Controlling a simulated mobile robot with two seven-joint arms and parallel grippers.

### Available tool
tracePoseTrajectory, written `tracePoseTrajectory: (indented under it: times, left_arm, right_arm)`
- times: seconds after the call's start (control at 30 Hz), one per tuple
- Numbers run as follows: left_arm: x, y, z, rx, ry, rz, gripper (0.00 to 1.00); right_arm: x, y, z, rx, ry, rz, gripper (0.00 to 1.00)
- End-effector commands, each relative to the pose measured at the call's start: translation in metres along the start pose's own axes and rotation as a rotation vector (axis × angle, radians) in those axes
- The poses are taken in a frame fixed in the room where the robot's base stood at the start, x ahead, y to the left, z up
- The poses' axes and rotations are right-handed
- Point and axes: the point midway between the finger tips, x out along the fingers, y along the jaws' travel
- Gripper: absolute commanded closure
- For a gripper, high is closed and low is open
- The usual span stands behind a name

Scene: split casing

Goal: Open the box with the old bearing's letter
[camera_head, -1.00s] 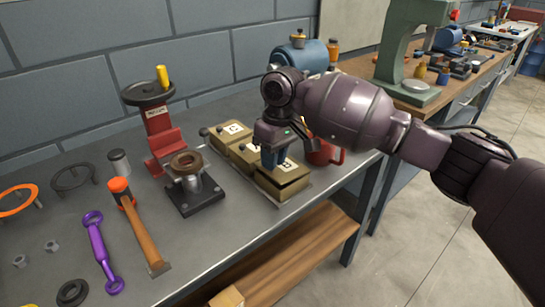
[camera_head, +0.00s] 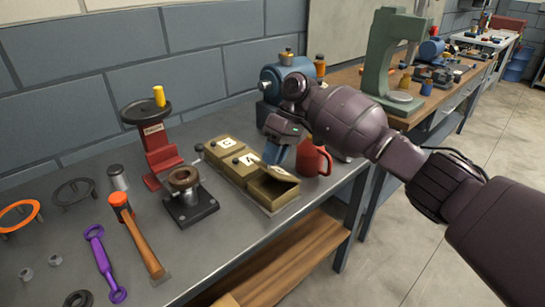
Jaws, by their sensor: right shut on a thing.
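Three tan boxes stand in a row on the grey bench. The back box (camera_head: 226,143) shows a C and the middle box (camera_head: 236,166) shows an A; both have closed lids with dark knobs. The front box (camera_head: 270,193) has its lid tilted up, and its label is hidden from me. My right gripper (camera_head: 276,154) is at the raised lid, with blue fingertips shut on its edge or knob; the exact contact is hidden. A brown ring-shaped part (camera_head: 184,177) sits on a black-based stand; I cannot read a letter on it. My left gripper is out of view.
A red mug (camera_head: 313,160) stands close right of the gripper, with a blue motor-like machine (camera_head: 287,78) behind. A red press (camera_head: 158,140), hammer (camera_head: 138,238), purple wrench (camera_head: 104,264) and orange ring (camera_head: 18,216) occupy the left. Bare bench lies in front of the boxes.

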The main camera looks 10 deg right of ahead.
Motion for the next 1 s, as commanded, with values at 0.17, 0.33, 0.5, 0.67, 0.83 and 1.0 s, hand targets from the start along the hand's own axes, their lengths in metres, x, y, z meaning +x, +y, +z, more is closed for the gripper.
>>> tracePoseTrajectory:
  times: [0.17,0.33,0.5,0.67,0.83,1.0]
  left_arm:
    - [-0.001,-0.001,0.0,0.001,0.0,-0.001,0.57]
    - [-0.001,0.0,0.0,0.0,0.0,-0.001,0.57]
    - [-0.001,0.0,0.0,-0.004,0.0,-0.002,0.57]
    - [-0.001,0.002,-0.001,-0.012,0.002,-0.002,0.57]
    - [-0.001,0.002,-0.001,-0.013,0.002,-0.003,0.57]
    - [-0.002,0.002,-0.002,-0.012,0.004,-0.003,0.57]
  right_arm:
    - [-0.001,0.003,0.001,0.005,0.0,0.005,1.0]
    - [-0.001,0.004,0.001,0.006,-0.001,0.006,1.0]
    - [0.0,0.004,0.001,0.006,-0.001,0.006,0.64]
    - [0.0,0.003,0.001,0.004,-0.001,0.004,0.53]
    - [-0.001,0.002,0.001,0.003,-0.001,0.003,0.53]
    - [-0.013,0.001,0.0,0.003,0.001,0.004,0.53]
